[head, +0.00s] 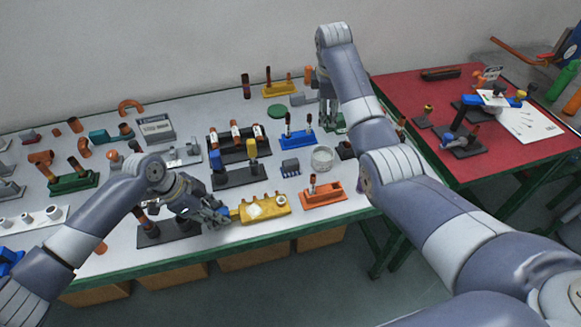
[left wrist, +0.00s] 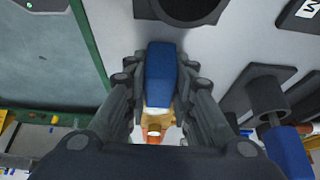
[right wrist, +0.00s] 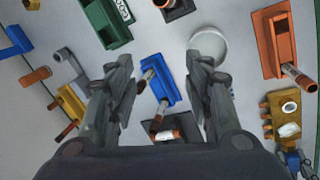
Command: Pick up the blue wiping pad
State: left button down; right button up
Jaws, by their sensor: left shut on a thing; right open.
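The blue wiping pad (left wrist: 161,72) is a blue block between the fingers of my left gripper (left wrist: 158,85) in the left wrist view. Something orange and white shows just below it, partly hidden. In the head view my left gripper (head: 222,212) is low over the table's front, beside a yellow tray (head: 264,209), and mostly hides the pad. My right gripper (right wrist: 160,80) is open and empty above a blue holder (right wrist: 156,82) in the right wrist view. In the head view my right gripper (head: 328,112) points down at the back of the white table.
A black stand (head: 240,178) carries blue and yellow pieces behind the left gripper. An orange holder (head: 322,194) and a clear round dish (head: 322,157) stand to its right. Many small holders crowd the white table. A red table (head: 420,105) stands at right.

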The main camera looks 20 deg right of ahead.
jog(key=s+a+f+n+g+y, duration=0.15)
jog(key=s+a+n, duration=0.25)
jog(key=a, duration=0.6)
send_over(291, 161)
jog(key=shift+g, duration=0.45)
jog(key=f, duration=0.5)
jog(key=shift+s+d+f, duration=0.1)
jog(key=shift+d+f, duration=0.15)
jog(key=shift+f, duration=0.15)
jog(key=shift+a+f, duration=0.2)
jog(key=shift+f, duration=1.35)
jog(key=shift+a+f, duration=0.15)
jog(key=shift+f, duration=1.35)
jog(key=shift+c, duration=0.6)
jog(key=c, duration=0.9)
